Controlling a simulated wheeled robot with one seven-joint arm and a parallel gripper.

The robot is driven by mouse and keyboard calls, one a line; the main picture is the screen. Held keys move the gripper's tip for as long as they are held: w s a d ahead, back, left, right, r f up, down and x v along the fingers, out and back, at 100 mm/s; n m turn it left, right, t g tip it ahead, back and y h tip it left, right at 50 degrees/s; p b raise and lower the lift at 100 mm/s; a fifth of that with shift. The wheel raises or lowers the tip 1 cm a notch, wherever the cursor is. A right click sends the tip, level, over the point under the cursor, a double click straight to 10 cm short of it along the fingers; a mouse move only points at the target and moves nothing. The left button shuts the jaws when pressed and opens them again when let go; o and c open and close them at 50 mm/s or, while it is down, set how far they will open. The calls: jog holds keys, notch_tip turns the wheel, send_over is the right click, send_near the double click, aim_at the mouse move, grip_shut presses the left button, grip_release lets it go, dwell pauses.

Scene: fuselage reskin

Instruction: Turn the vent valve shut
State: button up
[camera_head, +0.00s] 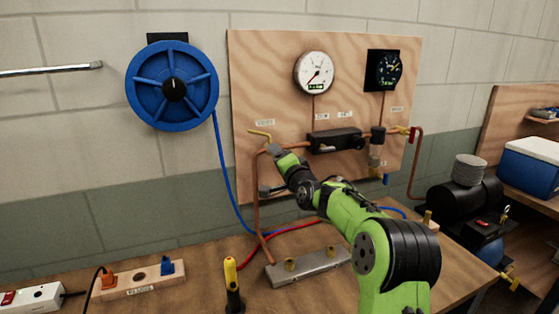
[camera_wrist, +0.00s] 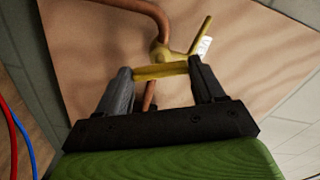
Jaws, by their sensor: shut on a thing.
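The brass vent valve (camera_wrist: 160,52) sits at the bend of a copper pipe on the plywood panel, beside a small white label. A flat brass bar, its handle (camera_wrist: 161,72), spans between the fingers of my gripper (camera_wrist: 160,68), which is shut on it. A thin brass rod (camera_wrist: 201,34) sticks out from the valve at an angle. In the head view the rod of the vent valve (camera_head: 260,134) shows at the panel's left side, under a label. My gripper (camera_head: 274,149) is just below it there and hides most of the valve.
The plywood panel (camera_head: 270,70) carries a white gauge (camera_head: 314,72), a dark gauge (camera_head: 384,69) and a black block (camera_head: 335,140). A blue hose reel (camera_head: 171,86) hangs at left.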

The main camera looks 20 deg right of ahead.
jog(key=m, duration=0.4)
jog(key=shift+m+p, duration=0.4)
jog(key=shift+f, duration=0.1)
dwell(0.3)
jog(key=o, duration=1)
jog(key=shift+o, duration=0.2)
jog(key=s+b, duration=0.1)
jog(key=s, duration=1.4)
jog(key=shift+s, duration=0.4)
